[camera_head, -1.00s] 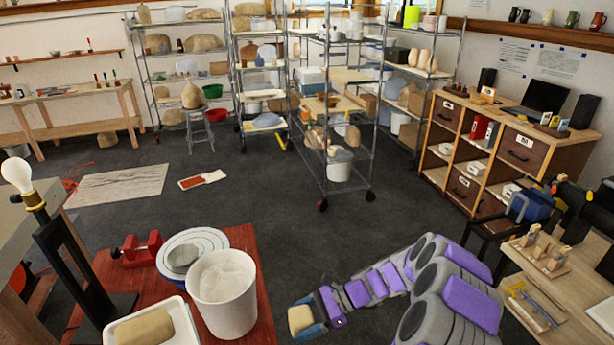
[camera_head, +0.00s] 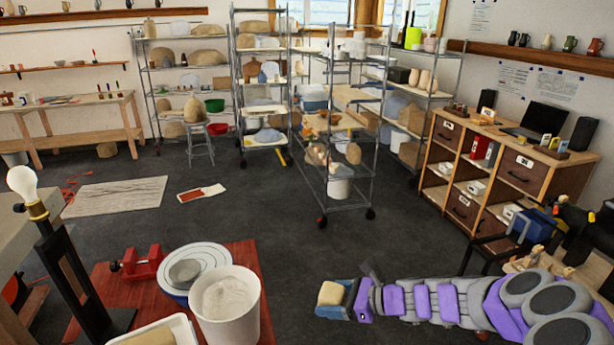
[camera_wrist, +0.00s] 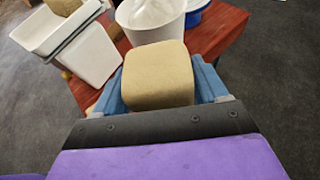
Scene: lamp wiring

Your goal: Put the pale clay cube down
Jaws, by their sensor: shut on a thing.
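The pale clay cube (camera_head: 332,293) is tan with rounded edges. My gripper (camera_head: 335,300) is shut on it and holds it out over the dark floor, right of the red table. In the wrist view the cube (camera_wrist: 158,75) sits between the two blue fingers, with the red table (camera_wrist: 222,30) beyond it. The cube's underside is hidden.
A white bucket of pale powder (camera_head: 226,310) stands on the red table beside a banded wheel (camera_head: 196,270) with a grey lump. A white tray (camera_head: 172,329) holds a larger clay block. A red clamp (camera_head: 140,264) and a bulb lamp (camera_head: 24,184) are at left. Open floor lies behind.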

